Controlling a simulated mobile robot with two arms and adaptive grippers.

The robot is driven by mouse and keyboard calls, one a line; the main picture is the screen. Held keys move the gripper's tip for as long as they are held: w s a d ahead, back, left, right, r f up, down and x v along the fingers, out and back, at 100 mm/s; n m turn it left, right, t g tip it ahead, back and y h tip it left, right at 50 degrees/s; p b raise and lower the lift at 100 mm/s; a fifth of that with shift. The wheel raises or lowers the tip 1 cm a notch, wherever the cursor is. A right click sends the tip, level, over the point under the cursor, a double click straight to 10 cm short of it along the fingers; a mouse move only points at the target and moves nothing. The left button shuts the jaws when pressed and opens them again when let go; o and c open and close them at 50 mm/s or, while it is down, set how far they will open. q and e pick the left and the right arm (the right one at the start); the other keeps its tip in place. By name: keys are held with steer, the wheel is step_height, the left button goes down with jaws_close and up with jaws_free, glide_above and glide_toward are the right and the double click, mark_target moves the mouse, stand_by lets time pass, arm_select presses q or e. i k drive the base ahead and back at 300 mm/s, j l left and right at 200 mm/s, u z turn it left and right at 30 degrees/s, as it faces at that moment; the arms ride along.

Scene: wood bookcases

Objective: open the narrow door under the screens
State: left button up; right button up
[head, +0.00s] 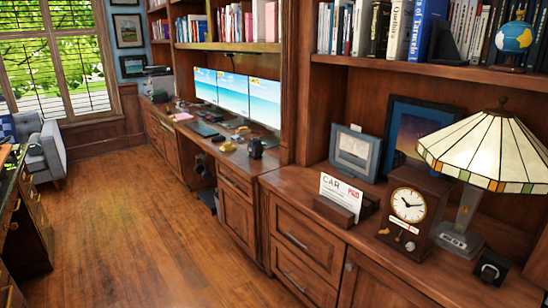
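Three screens (234,95) stand in a row on the long wooden desk counter, all showing a blue beach picture. Below the counter, right of a dark knee space (200,178), a narrow panelled wooden door (236,219) sits under a drawer (235,181). It looks shut, flush with the cabinet front. Another narrow wooden front (172,153) is left of the knee space; its details are too small to tell. Neither of my grippers is in view.
Wooden floor (120,220) is clear before the desk. A dark cabinet (28,225) stands at the left edge, a grey armchair (46,155) behind it. The nearer right counter holds a clock (409,206), a lamp (490,150) and frames, with drawers (301,243) below.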

mark_target(238, 215)
steer(key=i+j+z, duration=0.25)
steer(key=z, duration=0.2)
steer(key=i+j+z, duration=0.2)
steer(key=j+z, duration=0.3)
steer(key=i+j+z, duration=0.1)
steer(key=j, duration=0.4)
steer(key=i+j+z, duration=0.15)
steer(key=j, duration=0.4)
steer(key=i+j+z, duration=0.1)
steer(key=i+j, duration=0.15)
steer(key=j, duration=0.3)
steer(key=i+j+z, duration=0.1)
steer(key=j, duration=0.45)
steer(key=i+j+z, duration=0.15)
steer(key=j, duration=0.4)
steer(key=k, duration=0.05)
